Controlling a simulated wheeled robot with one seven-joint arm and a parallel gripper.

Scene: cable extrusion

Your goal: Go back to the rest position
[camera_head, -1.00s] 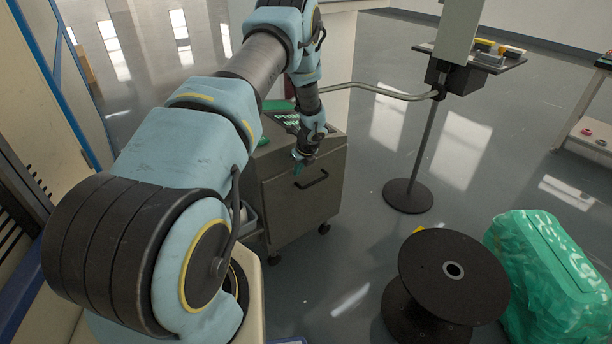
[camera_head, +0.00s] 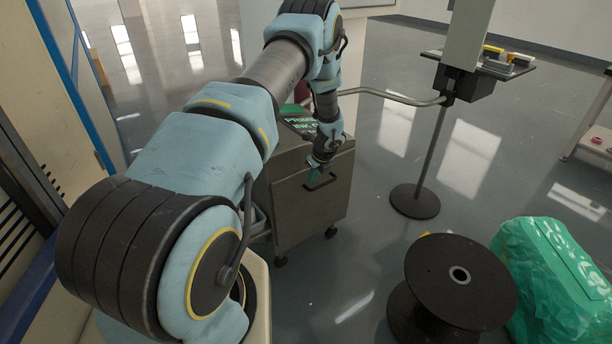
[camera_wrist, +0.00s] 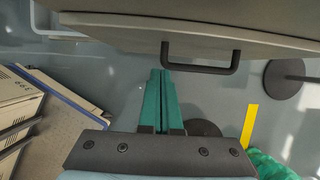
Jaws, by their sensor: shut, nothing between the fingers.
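My gripper (camera_head: 313,174) hangs at the end of my blue arm, in front of the grey wheeled cabinet (camera_head: 302,213) in the head view. In the wrist view my gripper (camera_wrist: 160,75) shows two green fingers close together, shut and empty. The fingertips appear just below the cabinet's dark handle (camera_wrist: 201,70) in that view. I cannot tell from the pictures whether they touch the cabinet.
A black cable spool (camera_head: 445,300) stands on the floor at the front right, next to a green wrapped bundle (camera_head: 553,280). A pole stand with a round base (camera_head: 414,201) and a bent pipe (camera_head: 395,97) is right of the cabinet. Open floor lies between.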

